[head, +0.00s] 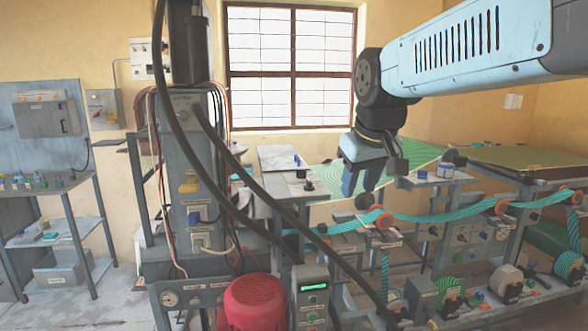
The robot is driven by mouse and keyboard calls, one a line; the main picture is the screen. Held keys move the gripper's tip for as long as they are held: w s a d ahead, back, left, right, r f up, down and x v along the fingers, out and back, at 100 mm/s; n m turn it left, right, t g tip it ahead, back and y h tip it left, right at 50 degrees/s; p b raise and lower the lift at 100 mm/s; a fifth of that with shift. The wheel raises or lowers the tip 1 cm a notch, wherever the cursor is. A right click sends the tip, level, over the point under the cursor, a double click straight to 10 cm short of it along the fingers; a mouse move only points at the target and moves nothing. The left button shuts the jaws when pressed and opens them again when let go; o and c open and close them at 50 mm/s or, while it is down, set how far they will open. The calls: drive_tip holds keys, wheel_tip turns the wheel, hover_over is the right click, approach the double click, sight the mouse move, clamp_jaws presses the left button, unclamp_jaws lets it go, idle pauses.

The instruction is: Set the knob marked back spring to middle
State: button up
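My gripper (361,190) hangs from my arm right of the picture's middle, pointing down. Its two blue fingers look apart, with nothing clearly held between them. A dark round part (364,202) shows right at the fingertips; I cannot tell whether they touch it. No label can be read as back spring, so I cannot tell which knob bears that name. A small black knob (308,185) sits on a grey bench at the middle. Grey control panels (478,236) with small knobs and labels stand at the right; their settings are too small to tell.
A teal band (440,216) runs through orange guides (384,221) below and right of my gripper. A grey machine column (190,150) with thick black hoses stands left of the middle. A red motor (254,302) sits low in front. A shelf bench (50,195) stands far left.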

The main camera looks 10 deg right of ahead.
drive_tip(key=w+a+r+n, duration=0.1)
drive_tip(key=w+r+n, duration=0.15)
drive_tip(key=w, duration=0.45)
drive_tip(key=w+a+r+n, duration=0.1)
drive_tip(key=w+r, duration=0.2)
drive_tip(key=w, duration=0.4)
drive_tip(key=n+g+y, duration=0.3)
drive_tip(key=n+y, duration=0.1)
drive_tip(key=n, duration=0.3)
hover_over(301, 173)
drive_tip(key=s+d, duration=0.2)
drive_tip(key=d, duration=0.4)
wheel_tip(301, 173, down, 6)
drive_tip(key=shift+m, duration=0.25)
drive_tip(key=x, duration=1.3)
drive_tip(key=shift+a+f, duration=0.2)
drive_tip(key=shift+a, duration=0.1)
drive_tip(key=shift+c, duration=0.3)
clamp_jaws()
